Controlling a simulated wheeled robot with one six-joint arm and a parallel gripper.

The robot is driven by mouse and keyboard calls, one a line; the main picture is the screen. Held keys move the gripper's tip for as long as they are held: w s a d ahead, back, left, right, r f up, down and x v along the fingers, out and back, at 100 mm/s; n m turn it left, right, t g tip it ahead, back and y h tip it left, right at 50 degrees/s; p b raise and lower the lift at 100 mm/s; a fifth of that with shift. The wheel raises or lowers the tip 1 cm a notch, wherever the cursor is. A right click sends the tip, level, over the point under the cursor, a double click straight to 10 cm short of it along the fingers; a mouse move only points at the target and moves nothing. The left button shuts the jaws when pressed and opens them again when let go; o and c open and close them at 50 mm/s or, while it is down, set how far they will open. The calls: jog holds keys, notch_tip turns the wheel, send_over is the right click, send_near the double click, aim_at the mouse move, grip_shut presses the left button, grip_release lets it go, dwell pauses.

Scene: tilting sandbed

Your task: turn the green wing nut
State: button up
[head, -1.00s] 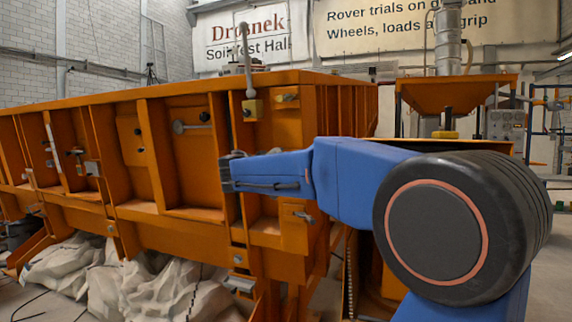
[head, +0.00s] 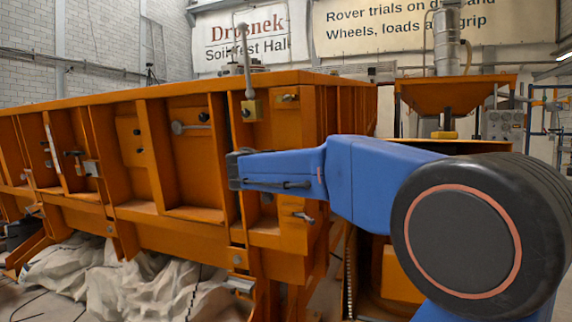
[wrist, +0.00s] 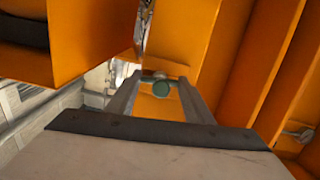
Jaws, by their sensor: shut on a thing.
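The green wing nut (wrist: 160,89) shows in the wrist view as a small rounded green piece between the two grey fingers. My gripper (wrist: 160,81) is shut on it, one finger on either side. In the head view my gripper (head: 234,170) is at the orange sandbed's side wall near its right corner, seen from the side. The wing nut is hidden there behind the gripper, and its turn angle cannot be told.
The orange sandbed (head: 190,195) has upright ribs around recessed panels. A lever with a yellow block (head: 252,108) stands above my gripper. A grey latch (head: 303,217) is below right. Pale sheeting (head: 150,285) lies underneath. An orange hopper (head: 455,95) stands behind right.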

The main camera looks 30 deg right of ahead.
jog(key=shift+f, duration=0.1)
jog(key=o, duration=1.1)
jog(key=shift+c, duration=0.2)
jog(key=v, duration=1.7)
jog(key=shift+a, duration=0.2)
